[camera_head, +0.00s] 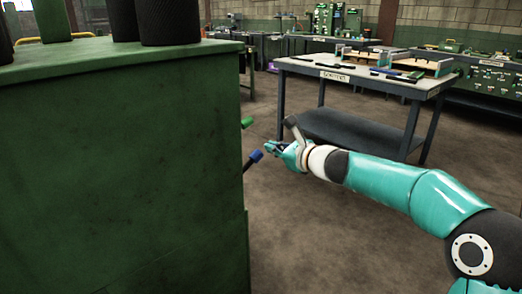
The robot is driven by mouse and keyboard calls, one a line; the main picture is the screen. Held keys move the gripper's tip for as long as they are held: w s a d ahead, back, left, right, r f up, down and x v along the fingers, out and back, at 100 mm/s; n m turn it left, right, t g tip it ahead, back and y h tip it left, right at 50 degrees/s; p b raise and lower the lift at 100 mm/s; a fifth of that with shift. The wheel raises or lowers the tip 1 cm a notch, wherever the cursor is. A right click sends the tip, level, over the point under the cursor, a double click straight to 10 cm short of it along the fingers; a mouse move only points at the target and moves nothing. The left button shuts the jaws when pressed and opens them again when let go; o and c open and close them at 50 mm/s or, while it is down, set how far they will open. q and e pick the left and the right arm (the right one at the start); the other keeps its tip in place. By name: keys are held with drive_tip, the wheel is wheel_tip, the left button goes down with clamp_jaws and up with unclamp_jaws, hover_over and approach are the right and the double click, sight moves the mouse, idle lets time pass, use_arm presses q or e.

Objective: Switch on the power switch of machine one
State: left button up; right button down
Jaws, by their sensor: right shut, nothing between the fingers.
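A large green machine (120,160) fills the left of the head view. On its right side a green-tipped control (247,122) and a blue-tipped lever (256,155) stick out; I cannot tell which is the power switch. My right gripper (270,146) is shut and empty at the end of my teal right arm, close to the blue tip, just right of it. I cannot tell whether it touches it. The machine's side face is hidden at this angle. My left gripper is not in view.
Black cylinders (170,22) stand on the machine's top. A grey worktable (345,72) with trays and tools stands behind my right arm. Another bench (490,75) is at the far right. The floor (335,240) in front is clear.

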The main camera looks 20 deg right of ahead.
drive_tip(key=v, duration=0.5)
drive_tip(key=shift+s+r, duration=0.1)
drive_tip(key=shift+s, duration=0.25)
